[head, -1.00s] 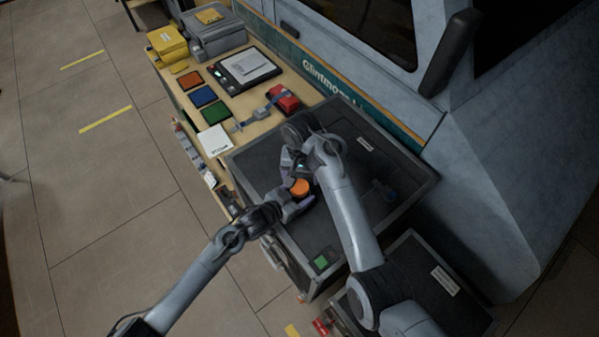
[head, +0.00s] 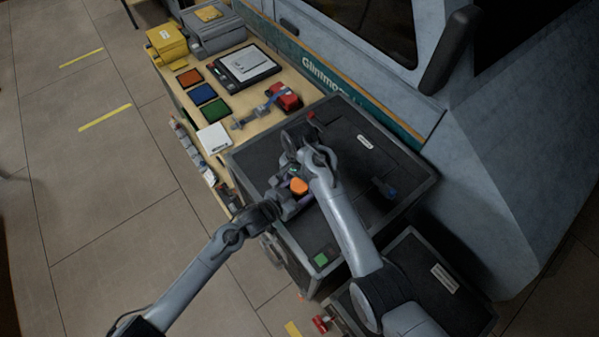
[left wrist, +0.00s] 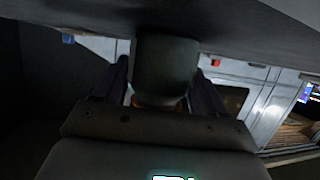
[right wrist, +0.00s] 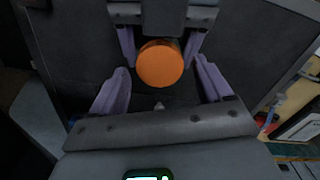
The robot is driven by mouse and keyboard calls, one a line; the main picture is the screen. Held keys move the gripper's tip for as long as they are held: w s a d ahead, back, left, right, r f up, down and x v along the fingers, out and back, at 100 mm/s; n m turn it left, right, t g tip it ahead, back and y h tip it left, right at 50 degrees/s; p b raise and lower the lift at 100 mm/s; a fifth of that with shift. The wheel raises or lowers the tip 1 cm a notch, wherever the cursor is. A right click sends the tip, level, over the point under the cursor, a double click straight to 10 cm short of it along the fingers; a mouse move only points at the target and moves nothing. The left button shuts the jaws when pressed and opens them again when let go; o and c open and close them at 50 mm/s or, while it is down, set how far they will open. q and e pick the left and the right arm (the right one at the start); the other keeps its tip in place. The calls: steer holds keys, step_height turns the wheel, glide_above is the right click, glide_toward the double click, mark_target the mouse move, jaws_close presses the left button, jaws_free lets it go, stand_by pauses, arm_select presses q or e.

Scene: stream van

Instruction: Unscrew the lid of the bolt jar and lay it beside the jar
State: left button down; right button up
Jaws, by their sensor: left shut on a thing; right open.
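The bolt jar (left wrist: 165,70) shows as a dark cylinder between my left gripper's fingers in the left wrist view. Its round orange lid (right wrist: 160,67) faces the right wrist camera and covers most of the jar there. The lid also shows in the head view (head: 299,187), above the dark bench top. My left gripper (head: 291,202) is shut on the jar. My right gripper (right wrist: 160,82) is open, its fingers spread on either side of the lid with gaps visible. Whether the jar touches the bench is hidden.
The dark bench top (head: 345,190) has free room to the right of the jar. The wooden table (head: 262,99) behind holds coloured trays, a red item (head: 285,97) and boxes.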

steer(key=shift+f, duration=0.65)
steer(key=shift+c, duration=0.3)
steer(key=c, duration=1)
steer(key=n, duration=0.6)
steer(key=shift+n, duration=0.4)
